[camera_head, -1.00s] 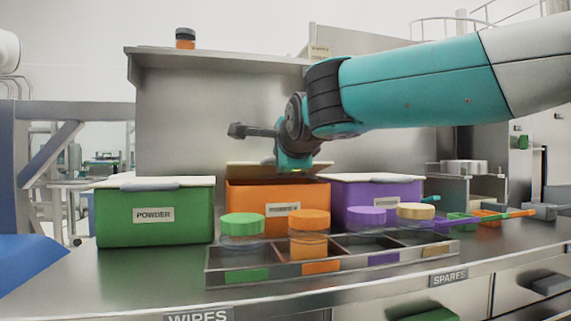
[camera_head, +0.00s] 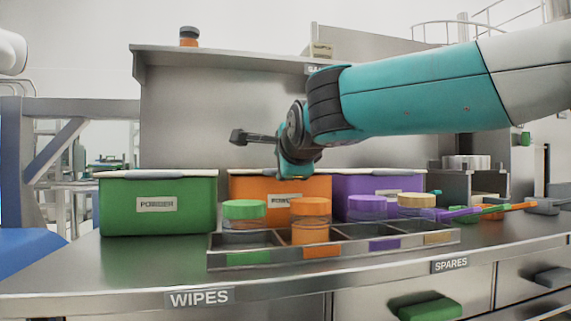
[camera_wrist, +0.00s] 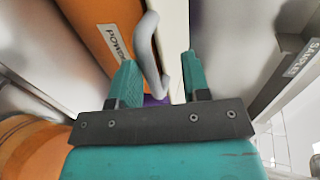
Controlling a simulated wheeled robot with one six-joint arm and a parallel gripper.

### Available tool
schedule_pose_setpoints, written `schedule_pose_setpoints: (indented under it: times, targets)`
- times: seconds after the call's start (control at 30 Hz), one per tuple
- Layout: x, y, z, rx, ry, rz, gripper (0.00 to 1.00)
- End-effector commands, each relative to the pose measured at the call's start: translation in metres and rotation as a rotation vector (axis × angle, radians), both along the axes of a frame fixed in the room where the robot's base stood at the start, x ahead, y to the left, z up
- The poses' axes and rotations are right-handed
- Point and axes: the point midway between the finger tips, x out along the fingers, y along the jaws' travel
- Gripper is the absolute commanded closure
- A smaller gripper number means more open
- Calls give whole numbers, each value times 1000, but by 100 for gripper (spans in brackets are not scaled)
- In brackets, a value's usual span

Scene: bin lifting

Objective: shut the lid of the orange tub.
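The orange tub (camera_head: 257,187) stands on the bench between the green and purple tubs. Its white lid (camera_head: 245,172) shows as a thin strip along the rim, about level with its neighbours' lids; no dark gap shows, though the view is nearly edge-on. My gripper (camera_head: 292,177) is at the tub's front top edge. In the wrist view its two teal fingers (camera_wrist: 158,65) are apart, with the grey lid handle (camera_wrist: 152,45) showing between them. The orange wall (camera_wrist: 112,18) is at the left there. Contact with the lid cannot be told.
The green tub (camera_head: 158,222) is at left and the purple tub (camera_head: 350,184) at right, both with lids down. A divided tray (camera_head: 222,262) with several lidded jars stands in front. A metal backboard (camera_head: 210,115) rises behind. Bare bench (camera_head: 150,262) lies at front left.

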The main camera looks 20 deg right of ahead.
Motion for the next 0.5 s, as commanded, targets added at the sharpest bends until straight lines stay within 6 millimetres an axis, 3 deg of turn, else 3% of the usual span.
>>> schedule_pose_setpoints:
  times: [0.3,0.5]
  targets:
    - [-4,-1,3,0,-2,-1,58]
    - [-34,4,14,1,-4,3,58]
